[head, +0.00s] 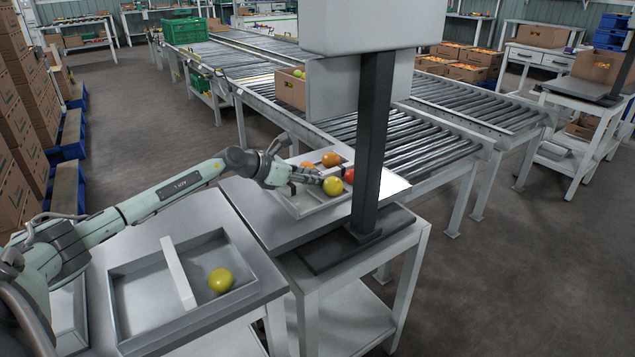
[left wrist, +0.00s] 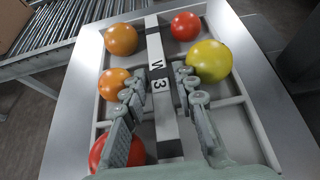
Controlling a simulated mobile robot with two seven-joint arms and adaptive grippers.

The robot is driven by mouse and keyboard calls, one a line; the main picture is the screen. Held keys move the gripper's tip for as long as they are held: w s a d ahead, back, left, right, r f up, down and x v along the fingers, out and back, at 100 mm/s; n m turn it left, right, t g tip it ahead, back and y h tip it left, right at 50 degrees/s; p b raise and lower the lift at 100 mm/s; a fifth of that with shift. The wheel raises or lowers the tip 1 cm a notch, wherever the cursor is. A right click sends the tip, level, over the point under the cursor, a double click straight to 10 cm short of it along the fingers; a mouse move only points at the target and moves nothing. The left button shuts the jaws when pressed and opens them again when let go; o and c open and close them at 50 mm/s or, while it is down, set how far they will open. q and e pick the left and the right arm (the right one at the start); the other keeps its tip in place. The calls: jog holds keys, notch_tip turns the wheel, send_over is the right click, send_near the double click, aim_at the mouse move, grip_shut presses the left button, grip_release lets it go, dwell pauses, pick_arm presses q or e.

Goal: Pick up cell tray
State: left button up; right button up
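The cell tray (head: 325,208) is a grey metal tray with dividers, on the table in the middle of the head view. It holds several tomatoes; the left wrist view shows a yellow one (left wrist: 208,61), two orange ones (left wrist: 121,39) and two red ones (left wrist: 185,26). My left gripper (head: 318,178) is low over the tray. In the left wrist view its open fingers (left wrist: 160,78) straddle the bar, one on each side. I cannot tell whether they touch it. My right gripper is out of view.
A dark post (head: 372,140) with a panel stands on the table just right of the tray. A second divided tray (head: 122,310) with a yellow tomato (head: 220,281) is at front left. Roller conveyors (head: 400,140) with a cardboard box (head: 291,88) lie behind.

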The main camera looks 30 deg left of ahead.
pick_arm(q)
jog(key=shift+c, duration=0.3)
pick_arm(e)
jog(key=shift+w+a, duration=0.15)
pick_arm(q)
grip_shut()
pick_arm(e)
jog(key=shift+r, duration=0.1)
pick_arm(q)
jog(key=shift+r, duration=0.1)
jog(key=shift+r, duration=0.55)
jog(key=r, duration=0.3)
jog(key=shift+w+a+r, duration=0.1)
jog(key=shift+w+r, duration=0.05)
jog(key=shift+w, duration=0.25)
jog(key=w+r, duration=0.2)
jog(key=w, duration=0.1)
jog(key=w+a+r+b, duration=0.1)
jog(key=w+r, duration=0.1)
jog(key=w, duration=0.1)
jog(key=w+a+r, duration=0.1)
jog(key=w+r, duration=0.1)
jog(key=w, duration=0.1)
jog(key=shift+w+a, duration=0.2)
jog(key=shift+w, duration=0.2)
jog(key=shift+w+r, duration=0.2)
jog(key=shift+w, duration=0.15)
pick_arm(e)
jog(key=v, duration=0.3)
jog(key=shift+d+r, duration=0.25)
